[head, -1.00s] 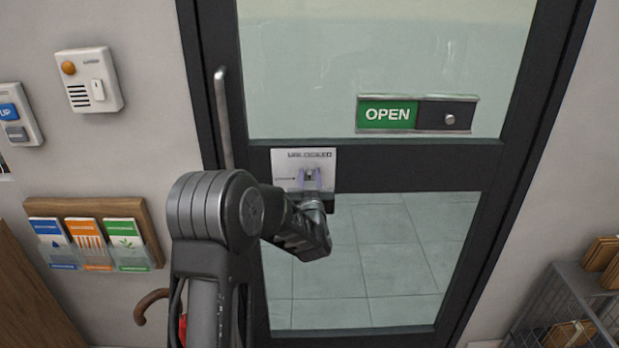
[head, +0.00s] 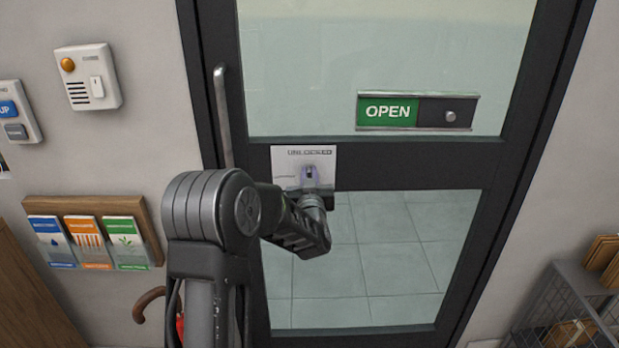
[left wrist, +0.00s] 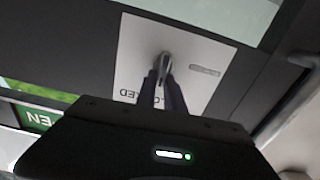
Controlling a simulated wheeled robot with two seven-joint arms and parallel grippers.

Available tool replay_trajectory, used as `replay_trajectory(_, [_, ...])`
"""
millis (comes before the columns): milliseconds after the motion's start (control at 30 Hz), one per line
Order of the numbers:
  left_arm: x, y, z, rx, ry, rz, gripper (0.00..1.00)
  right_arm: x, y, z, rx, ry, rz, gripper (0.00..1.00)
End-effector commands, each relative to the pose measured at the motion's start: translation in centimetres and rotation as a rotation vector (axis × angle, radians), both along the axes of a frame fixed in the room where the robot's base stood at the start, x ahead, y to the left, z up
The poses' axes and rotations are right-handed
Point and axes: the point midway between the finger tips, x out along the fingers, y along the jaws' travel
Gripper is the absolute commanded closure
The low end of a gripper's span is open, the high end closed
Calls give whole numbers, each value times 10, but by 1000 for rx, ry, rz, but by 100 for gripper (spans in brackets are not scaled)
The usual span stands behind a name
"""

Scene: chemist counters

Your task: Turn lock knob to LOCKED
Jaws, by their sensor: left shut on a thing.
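The lock plate (head: 290,164) is a white square on the door's dark middle rail, with lettering along its top edge that seems to read UNLOCKED. My left gripper (head: 310,178) is at the plate and shut on the lock knob, which it mostly hides. In the left wrist view the plate (left wrist: 195,62) shows upside down, and the two fingers of the gripper (left wrist: 163,80) close on the small grey knob (left wrist: 163,62) at its middle. Part of the lettering is hidden behind the fingers. My right gripper is not in view.
A sliding sign (head: 417,112) reading OPEN is on the glass above right. A long vertical door handle (head: 223,115) stands left of the plate. A leaflet rack (head: 92,236) and an intercom box (head: 87,77) are on the left wall. A wire basket (head: 565,315) stands lower right.

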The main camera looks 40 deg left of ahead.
Motion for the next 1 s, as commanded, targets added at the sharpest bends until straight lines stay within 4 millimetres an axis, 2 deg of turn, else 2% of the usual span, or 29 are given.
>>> replay_trajectory(367, [-3,3,-9,-176,-136,0,100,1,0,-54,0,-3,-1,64])
replay_trajectory(1000, [-8,10,-15,-653,-498,-2,100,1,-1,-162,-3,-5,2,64])
